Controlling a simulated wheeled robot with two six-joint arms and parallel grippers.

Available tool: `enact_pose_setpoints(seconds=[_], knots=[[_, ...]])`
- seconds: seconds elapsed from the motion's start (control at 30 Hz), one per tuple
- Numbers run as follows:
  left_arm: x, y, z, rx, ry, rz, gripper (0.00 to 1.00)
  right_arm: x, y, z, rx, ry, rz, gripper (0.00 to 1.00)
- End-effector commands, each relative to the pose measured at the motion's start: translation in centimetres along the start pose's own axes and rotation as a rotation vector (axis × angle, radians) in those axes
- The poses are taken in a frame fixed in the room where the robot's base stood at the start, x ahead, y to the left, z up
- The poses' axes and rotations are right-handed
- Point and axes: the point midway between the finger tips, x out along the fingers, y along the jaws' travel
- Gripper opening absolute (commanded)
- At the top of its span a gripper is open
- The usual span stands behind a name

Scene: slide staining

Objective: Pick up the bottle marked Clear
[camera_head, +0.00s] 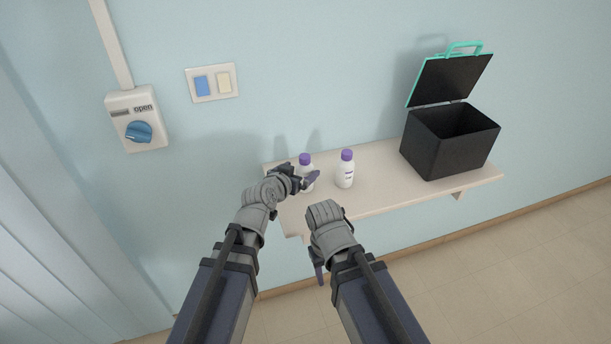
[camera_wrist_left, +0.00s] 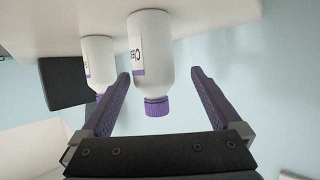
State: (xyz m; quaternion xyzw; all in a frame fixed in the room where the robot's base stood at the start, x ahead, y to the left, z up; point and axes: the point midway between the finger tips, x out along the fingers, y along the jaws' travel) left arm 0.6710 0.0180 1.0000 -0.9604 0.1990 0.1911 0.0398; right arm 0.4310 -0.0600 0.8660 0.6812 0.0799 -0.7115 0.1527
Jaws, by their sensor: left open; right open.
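Two white bottles with purple caps stand on the shelf in the head view, a left bottle (camera_head: 305,161) and a right bottle (camera_head: 345,172). My left gripper (camera_head: 303,177) is open at the left bottle, its fingers on either side of it. In the left wrist view, which is upside down, this left bottle (camera_wrist_left: 151,50) stands between the open fingers (camera_wrist_left: 158,80), with gaps visible. Its label shows partly, and I cannot read it for certain. The right bottle (camera_wrist_left: 98,60) is beside it. My right gripper (camera_head: 318,272) is open and empty, lower, in front of the shelf.
The pale shelf (camera_head: 385,192) has free room between the right bottle and a black box (camera_head: 455,155) with its lid open. A switch panel (camera_head: 212,83) and a blue dial marked "open" (camera_head: 138,132) are on the wall.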

Motion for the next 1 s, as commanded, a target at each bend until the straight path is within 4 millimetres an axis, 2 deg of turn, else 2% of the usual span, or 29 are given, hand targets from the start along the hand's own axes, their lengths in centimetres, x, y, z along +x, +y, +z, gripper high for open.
enact_pose_setpoints(seconds=[0.27,0.53,0.8,1.0], knots=[[1.3,0.2,0.1,0.000,0.000,0.001,0.98,0.6,-0.1,0.0,0.000,0.000,0.000,0.50],[5.2,0.7,0.1,0.001,-0.001,0.001,0.98,2.1,-0.2,-0.1,0.000,0.000,0.000,0.50],[5.4,0.8,0.0,-0.001,-0.001,0.000,0.98,2.0,-0.2,-0.1,0.000,0.000,0.000,0.50],[5.3,0.8,0.0,-0.001,-0.001,0.000,0.77,2.0,-0.2,-0.1,0.000,0.000,0.000,0.50]])
